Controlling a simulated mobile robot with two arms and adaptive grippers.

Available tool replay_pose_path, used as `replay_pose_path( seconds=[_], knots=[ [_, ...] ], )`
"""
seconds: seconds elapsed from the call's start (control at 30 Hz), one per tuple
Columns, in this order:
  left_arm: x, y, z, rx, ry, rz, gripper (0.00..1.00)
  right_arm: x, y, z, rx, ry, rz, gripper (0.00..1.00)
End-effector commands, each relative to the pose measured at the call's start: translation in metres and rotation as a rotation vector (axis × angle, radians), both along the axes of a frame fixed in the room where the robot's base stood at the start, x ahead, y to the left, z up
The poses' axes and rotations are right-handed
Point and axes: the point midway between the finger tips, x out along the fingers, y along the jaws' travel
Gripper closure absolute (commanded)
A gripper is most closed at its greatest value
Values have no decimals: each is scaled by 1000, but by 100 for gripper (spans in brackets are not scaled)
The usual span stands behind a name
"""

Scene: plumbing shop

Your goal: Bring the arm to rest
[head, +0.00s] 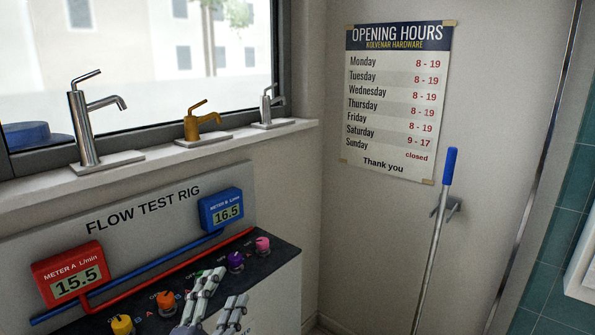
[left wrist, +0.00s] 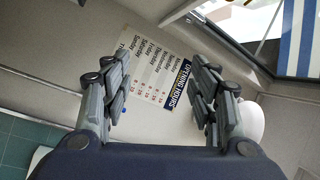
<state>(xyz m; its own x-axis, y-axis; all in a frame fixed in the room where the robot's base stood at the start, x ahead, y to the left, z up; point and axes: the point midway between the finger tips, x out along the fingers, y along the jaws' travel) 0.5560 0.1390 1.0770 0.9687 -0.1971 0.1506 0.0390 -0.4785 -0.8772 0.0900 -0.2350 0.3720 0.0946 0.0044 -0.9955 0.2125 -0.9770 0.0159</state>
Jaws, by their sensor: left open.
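My left gripper (head: 217,305) shows at the bottom of the head view, in front of the dark knob panel of the flow test rig. Its two fingers are apart and nothing is between them. In the left wrist view the open fingers of the left gripper (left wrist: 157,95) frame the opening hours poster (left wrist: 158,72) on the wall beyond. The gripper hides part of the knob row. My right gripper is not in view.
The flow test rig (head: 150,215) carries a red meter (head: 68,274), a blue meter (head: 221,210) and several coloured knobs. Three taps stand on the window sill above. A blue-topped pole (head: 437,235) leans by the wall at right.

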Motion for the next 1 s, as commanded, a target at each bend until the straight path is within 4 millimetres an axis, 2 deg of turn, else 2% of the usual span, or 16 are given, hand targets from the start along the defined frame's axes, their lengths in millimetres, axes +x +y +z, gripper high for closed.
replay_pose_path(
  seconds=[0.03, 0.17, 0.2, 0.3, 0.4, 0.5, 0.6, 0.73, 0.8, 1.0],
  knots=[
    [-7, 14, -28, -82, 115, 51, 45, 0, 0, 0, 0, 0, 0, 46],
    [-39, 46, -104, -282, 421, 192, 45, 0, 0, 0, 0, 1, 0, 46],
    [-54, 53, -128, -337, 516, 237, 45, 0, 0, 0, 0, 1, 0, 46],
    [-99, 65, -180, -464, 745, 344, 45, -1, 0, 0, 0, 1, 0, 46],
    [-146, 71, -220, -561, 943, 439, 45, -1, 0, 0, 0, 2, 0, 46],
    [-192, 71, -248, -631, 1109, 520, 45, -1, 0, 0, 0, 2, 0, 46],
    [-235, 70, -266, -685, 1253, 591, 45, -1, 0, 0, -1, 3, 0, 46],
    [-289, 65, -281, -741, 1426, 678, 45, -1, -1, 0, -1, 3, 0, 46],
    [-279, 65, -300, -733, 1421, 676, 45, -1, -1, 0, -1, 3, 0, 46],
    [-270, 63, -355, -722, 1440, 684, 45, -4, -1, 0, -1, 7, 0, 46]
  ],
)
